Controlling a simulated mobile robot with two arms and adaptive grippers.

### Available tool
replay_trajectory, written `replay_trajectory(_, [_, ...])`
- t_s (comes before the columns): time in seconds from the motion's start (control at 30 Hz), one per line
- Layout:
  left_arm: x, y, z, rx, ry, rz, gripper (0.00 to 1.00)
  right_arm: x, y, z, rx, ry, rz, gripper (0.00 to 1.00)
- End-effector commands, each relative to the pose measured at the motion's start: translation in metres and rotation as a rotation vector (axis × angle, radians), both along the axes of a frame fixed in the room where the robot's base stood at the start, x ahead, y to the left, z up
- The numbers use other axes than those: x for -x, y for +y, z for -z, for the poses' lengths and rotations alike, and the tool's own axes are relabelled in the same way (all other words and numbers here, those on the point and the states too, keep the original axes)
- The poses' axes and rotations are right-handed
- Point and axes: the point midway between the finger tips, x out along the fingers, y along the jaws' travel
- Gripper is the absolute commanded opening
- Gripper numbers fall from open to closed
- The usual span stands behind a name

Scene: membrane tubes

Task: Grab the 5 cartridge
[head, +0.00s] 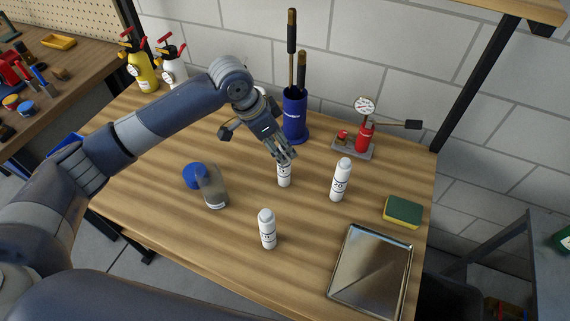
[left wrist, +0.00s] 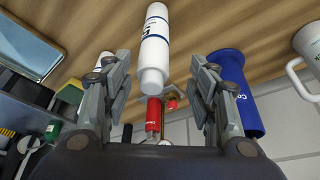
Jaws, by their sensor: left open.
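A white capped cartridge (head: 284,176) stands upright under my left gripper (head: 286,155) in the head view, its top partly hidden by the fingers. In the left wrist view this cartridge (left wrist: 154,48) lies between the spread fingers of my left gripper (left wrist: 163,90), with a gap on both sides; its dark marking looks like a 5 but is partly turned away. A second white cartridge (head: 340,180), marked what looks like 20, stands to the right. A third (head: 267,229) stands nearer the front; its marking is too small to read. My right gripper is not in view.
A blue holder with tools (head: 294,115) and a red gauge device (head: 364,137) stand behind. A sponge (head: 402,212) and metal tray (head: 370,270) are at right. The front left is clear.

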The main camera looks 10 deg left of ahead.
Motion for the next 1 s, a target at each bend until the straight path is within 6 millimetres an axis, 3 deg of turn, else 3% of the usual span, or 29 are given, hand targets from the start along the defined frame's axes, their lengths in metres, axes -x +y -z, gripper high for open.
replay_trajectory(0.63, [-0.011, -0.023, 0.075, -0.001, 0.002, 0.000, 0.53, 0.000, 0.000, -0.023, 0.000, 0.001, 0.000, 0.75])
replay_trajectory(0.97, [-0.013, -0.026, 0.083, -0.001, 0.000, 0.002, 0.53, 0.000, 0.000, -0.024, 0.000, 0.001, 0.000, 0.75])
replay_trajectory(1.0, [-0.013, -0.025, 0.083, -0.001, 0.000, 0.002, 0.46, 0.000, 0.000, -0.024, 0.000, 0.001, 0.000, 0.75])
